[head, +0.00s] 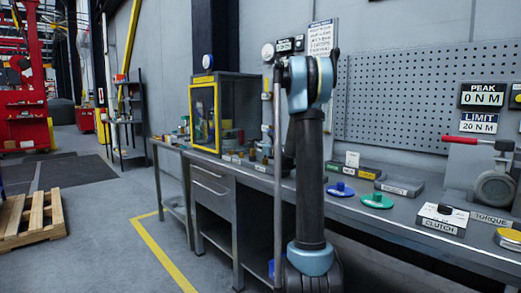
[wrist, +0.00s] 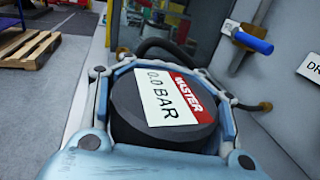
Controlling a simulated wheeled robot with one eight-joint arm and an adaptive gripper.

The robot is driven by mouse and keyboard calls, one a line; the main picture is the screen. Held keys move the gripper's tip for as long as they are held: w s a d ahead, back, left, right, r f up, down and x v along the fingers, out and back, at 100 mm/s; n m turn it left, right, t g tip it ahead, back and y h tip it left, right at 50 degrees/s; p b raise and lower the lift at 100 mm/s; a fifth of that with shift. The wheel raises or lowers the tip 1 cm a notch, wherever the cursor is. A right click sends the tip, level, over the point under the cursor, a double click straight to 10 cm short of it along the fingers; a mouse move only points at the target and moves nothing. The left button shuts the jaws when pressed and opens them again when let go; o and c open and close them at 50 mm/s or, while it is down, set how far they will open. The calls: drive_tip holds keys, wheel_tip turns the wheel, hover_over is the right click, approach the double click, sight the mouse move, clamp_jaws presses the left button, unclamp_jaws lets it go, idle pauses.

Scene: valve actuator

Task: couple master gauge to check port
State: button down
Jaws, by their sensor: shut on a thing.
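The master gauge (wrist: 150,115) is a dark round body with a white and red face that reads 0.0 BAR. It shows close up in the wrist view, with its face toward the camera. My gripper (wrist: 163,84) is shut on it, with the light-blue fingers around its sides. A black hose (wrist: 165,46) curves behind the gauge. A brass-coloured fitting (wrist: 265,107) shows at the right, beyond the finger. I cannot tell whether either belongs to the gauge. I cannot make out the check port. In the head view my gripper and the gauge cannot be made out; my arm stands mid-picture.
A blue-handled valve (wrist: 252,40) and a white label (wrist: 312,66) are on the grey panel at the right. In the head view, a yellow-framed cabinet (head: 203,117) stands on the bench (head: 440,247). A wooden pallet (head: 33,222) lies on the floor at left.

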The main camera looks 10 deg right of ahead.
drive_tip(key=shift+f, duration=0.8)
drive_tip(key=c, duration=0.6)
unclamp_jaws()
drive_tip(key=shift+f, duration=0.1)
drive_tip(key=v, duration=1.2)
